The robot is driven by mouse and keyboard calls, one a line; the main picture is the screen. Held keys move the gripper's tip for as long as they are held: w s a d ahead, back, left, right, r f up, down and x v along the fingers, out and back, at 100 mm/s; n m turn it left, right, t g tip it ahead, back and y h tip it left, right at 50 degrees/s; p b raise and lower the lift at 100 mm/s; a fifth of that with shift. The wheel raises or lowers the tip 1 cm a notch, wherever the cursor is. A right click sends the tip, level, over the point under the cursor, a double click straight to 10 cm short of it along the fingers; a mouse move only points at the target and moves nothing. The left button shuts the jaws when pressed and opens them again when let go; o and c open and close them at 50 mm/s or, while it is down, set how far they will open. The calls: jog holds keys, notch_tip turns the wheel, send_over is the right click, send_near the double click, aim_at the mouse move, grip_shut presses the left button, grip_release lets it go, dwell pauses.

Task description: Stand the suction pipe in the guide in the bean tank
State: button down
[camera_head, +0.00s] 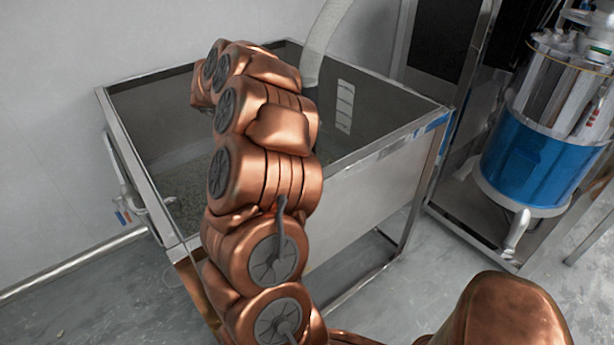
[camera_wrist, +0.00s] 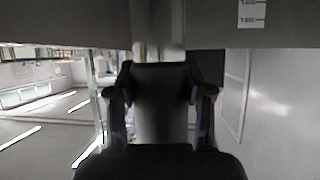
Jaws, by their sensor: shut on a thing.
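The bean tank (camera_head: 385,165) is an open steel box on legs, with dark beans (camera_head: 185,185) low inside. My arm reaches over it and hides much of its inside. My gripper (camera_wrist: 160,92) shows in the wrist view, its two dark fingers shut on a smooth grey piece (camera_wrist: 160,110), which I take to be the suction pipe. The pipe's lower end and its tilt cannot be told. In the head view the gripper is hidden behind my arm. I cannot make out the guide.
A white scale label (camera_head: 345,106) is on the tank's inner wall; it also shows in the wrist view (camera_wrist: 251,13). A pipe (camera_head: 75,262) runs along the left wall. Floor in front is clear.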

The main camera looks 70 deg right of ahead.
notch_tip(320, 180, down, 19)
jog(key=shift+f+b, duration=0.1)
jog(key=shift+b, duration=0.6)
jog(key=shift+f, duration=0.15)
jog(key=shift+c, duration=2.3)
grip_release()
jog(key=v, duration=1.2)
